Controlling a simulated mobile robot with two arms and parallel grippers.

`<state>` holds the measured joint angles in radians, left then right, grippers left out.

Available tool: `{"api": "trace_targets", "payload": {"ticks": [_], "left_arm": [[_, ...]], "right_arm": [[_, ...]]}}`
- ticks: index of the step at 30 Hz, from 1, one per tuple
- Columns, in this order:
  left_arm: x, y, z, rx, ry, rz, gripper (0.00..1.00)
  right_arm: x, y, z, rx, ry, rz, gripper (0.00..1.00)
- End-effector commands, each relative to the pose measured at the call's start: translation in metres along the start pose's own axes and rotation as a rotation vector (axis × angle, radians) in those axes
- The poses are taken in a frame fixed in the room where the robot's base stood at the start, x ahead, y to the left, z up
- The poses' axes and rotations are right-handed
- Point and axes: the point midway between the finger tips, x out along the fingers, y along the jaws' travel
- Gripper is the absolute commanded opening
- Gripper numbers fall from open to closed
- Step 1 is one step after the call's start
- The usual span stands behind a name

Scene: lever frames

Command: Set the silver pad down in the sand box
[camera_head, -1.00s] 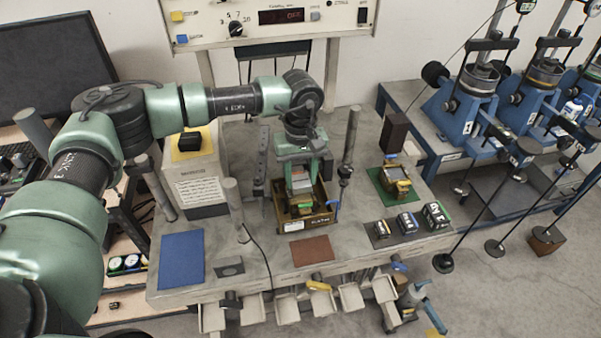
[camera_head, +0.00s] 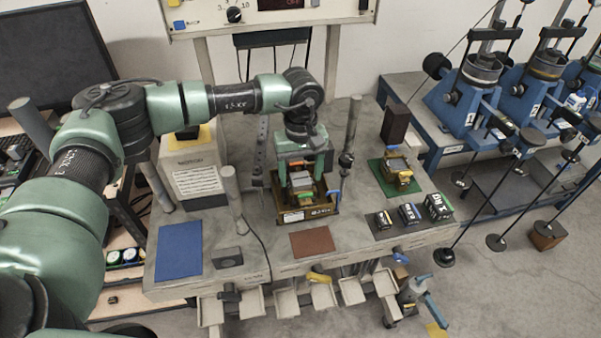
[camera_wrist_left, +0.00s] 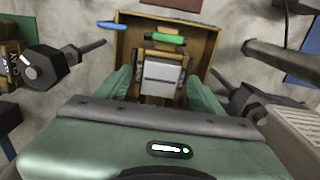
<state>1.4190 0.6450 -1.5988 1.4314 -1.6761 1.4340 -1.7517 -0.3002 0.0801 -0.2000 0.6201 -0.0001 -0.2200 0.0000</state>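The silver pad (camera_head: 301,182) is a flat grey block. It shows larger in the left wrist view (camera_wrist_left: 162,72), between the green fingers of my left gripper (camera_wrist_left: 161,82). Narrow gaps show between the pad and the fingers, so the gripper looks open around it. In the head view my left gripper (camera_head: 303,168) points down over a brown open-topped box (camera_head: 320,211), which I take for the sand box. The pad sits among small brass and dark parts within the box's outline. The fingers hide its underside, so its exact support is unclear. My right gripper is out of view.
A post (camera_head: 351,130) stands close right of my left gripper, another (camera_head: 234,195) to the left. A green mat (camera_head: 383,184) bears a small brass device. Labelled dark weights (camera_head: 409,214) stand at the front right. Blue (camera_head: 179,249) and brown (camera_head: 312,242) mats lie bare.

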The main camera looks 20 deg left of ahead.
Motion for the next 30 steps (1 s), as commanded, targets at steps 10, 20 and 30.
{"api": "trace_targets", "payload": {"ticks": [10, 20, 30], "left_arm": [[-0.006, 0.0, 0.0, 0.0, 0.001, 0.0, 0.67], [-0.06, 0.0, -0.001, 0.0, 0.002, 0.001, 0.67], [-0.078, 0.0, 0.0, 0.0, -0.001, -0.001, 0.67]], "right_arm": [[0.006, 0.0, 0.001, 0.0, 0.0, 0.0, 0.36], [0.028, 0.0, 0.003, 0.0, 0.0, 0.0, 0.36], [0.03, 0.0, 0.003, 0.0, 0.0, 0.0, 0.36]]}}
